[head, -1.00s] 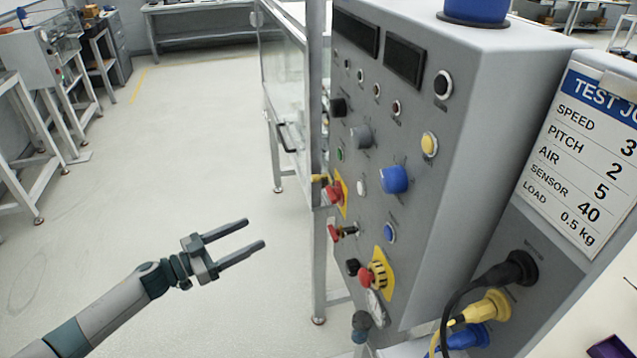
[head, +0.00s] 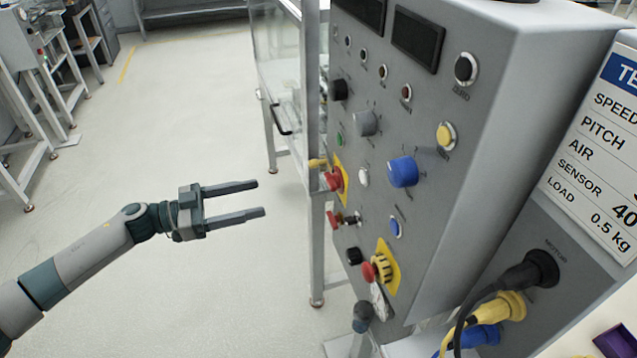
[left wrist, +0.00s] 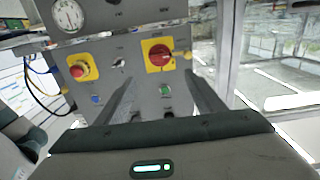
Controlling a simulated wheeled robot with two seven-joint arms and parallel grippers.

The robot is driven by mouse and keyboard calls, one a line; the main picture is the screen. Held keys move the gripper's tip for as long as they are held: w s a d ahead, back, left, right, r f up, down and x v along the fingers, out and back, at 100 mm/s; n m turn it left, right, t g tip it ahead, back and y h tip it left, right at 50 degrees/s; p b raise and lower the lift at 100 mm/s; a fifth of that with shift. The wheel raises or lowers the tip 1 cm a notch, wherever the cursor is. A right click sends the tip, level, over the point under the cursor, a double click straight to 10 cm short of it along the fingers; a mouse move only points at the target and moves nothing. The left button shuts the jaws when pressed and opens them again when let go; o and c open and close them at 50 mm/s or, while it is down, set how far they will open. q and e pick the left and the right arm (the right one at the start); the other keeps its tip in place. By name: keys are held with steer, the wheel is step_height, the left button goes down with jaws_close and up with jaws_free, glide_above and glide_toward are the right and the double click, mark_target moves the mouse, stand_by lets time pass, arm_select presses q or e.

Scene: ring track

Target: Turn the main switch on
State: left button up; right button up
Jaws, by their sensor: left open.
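The main switch (head: 334,180), a red handle on a yellow plate, is on the left part of the grey control panel (head: 425,110). In the left wrist view the switch (left wrist: 159,55) is beyond the fingertips, near the middle. Its exact handle position is hard to tell. My left gripper (head: 260,198) is open and empty, its fingers pointing right at the panel, with a gap before the switch. In the left wrist view its two fingers (left wrist: 163,82) stand wide apart below the switch.
A red emergency stop (head: 372,271) on another yellow plate is lower on the panel. A green button (head: 340,140), a white button (head: 363,177) and a key switch (head: 351,219) are near the main switch. A metal post (head: 314,230) stands beside the panel.

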arm_select(q)
steer(key=p, duration=0.2)
glide_toward(327, 182)
steer(key=p+x, duration=0.2)
steer(key=x, duration=0.6)
arm_select(e)
steer(key=s+d+r+g, duration=0.1)
steer(key=s+d+r, duration=0.1)
steer(key=s, duration=0.4)
steer(key=shift+d+r+g+h, duration=0.3)
steer(key=shift+r+g, duration=0.1)
steer(key=shift+r, duration=0.05)
arm_select(q)
steer(key=shift+f, duration=0.1)
arm_select(e)
steer(key=shift+s, duration=0.1)
arm_select(q)
steer(key=c, duration=1)
